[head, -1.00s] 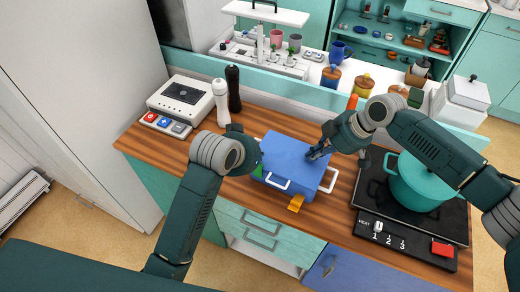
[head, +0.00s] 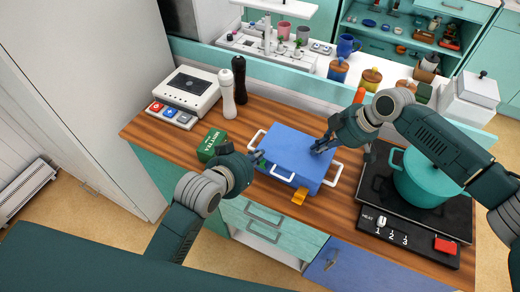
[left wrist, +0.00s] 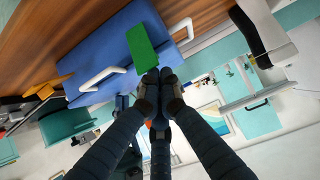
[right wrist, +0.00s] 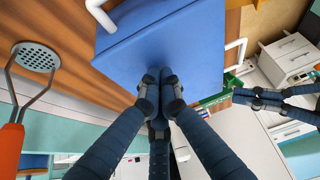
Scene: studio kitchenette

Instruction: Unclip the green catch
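A blue box (head: 296,152) with white handles stands on the wooden counter. Its green catch (left wrist: 147,47) is a flat plate on the left side, and a sliver of it shows in the head view (head: 262,164). An orange catch (head: 300,197) is on the front side. My left gripper (left wrist: 158,76) has its fingertips together at the near end of the green catch; whether they touch it I cannot tell. In the head view my left gripper (head: 257,157) is at the box's left side. My right gripper (right wrist: 154,76) is shut with its tips at the blue lid, holding nothing.
A dark green tin (head: 211,145) stands left of the box. A white scale-like appliance (head: 190,90) and two mills (head: 228,93) stand behind it. A teal pot (head: 428,178) sits on the black hob (head: 375,195) at right. An orange-handled utensil (right wrist: 8,150) lies behind the box.

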